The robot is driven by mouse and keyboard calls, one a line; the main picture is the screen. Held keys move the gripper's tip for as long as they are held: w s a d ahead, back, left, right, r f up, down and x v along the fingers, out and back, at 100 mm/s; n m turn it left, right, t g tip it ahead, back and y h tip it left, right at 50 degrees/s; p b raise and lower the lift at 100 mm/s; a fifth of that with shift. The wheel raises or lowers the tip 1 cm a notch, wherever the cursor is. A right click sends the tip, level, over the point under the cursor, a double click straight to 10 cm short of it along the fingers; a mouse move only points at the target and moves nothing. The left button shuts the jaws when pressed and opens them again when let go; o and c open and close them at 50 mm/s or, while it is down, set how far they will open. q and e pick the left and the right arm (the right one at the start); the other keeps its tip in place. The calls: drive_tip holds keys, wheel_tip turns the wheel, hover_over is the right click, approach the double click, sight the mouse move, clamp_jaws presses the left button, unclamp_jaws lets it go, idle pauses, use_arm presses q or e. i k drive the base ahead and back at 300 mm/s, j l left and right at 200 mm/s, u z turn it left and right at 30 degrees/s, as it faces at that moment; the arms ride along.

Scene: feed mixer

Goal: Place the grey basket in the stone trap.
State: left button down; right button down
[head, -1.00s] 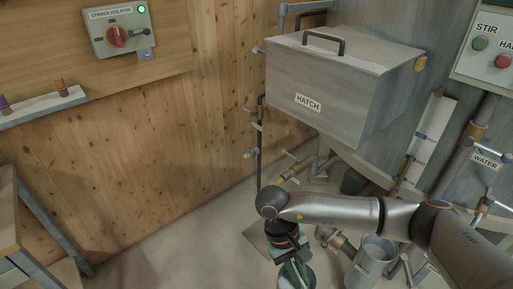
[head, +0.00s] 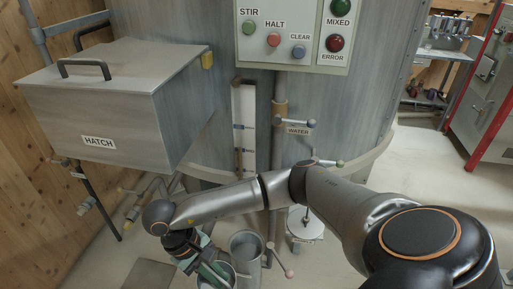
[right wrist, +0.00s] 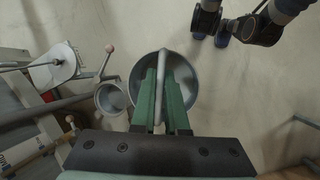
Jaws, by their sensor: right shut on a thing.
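My right gripper (head: 212,272) is shut on the bar handle of a round grey bucket-like container, which I take for the grey basket (head: 229,284). In the right wrist view the green fingers (right wrist: 162,112) close on the bar, and the wide rim of the basket (right wrist: 190,75) shows beneath. An open grey cylinder (head: 246,243), which seems to be the stone trap, stands just right of the basket in the head view. In the right wrist view this cylinder (right wrist: 110,98) is left of the basket, apart from or slightly overlapped by it. My left gripper is not in view.
A lever with a pale red knob (right wrist: 110,48) rises beside the cylinder. A white round lid (head: 303,226) with a handle stands further right. The large tank (head: 225,105), hatch box (head: 98,105) and water pipe (head: 276,150) are behind.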

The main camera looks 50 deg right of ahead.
sight(247, 255)
drive_tip(key=i+l+z, duration=0.1)
drive_tip(key=l, duration=0.35)
drive_tip(key=i+l, duration=0.15)
drive_tip(key=l, duration=0.25)
drive_tip(key=i+l+z, duration=0.15)
drive_tip(key=l, duration=0.3)
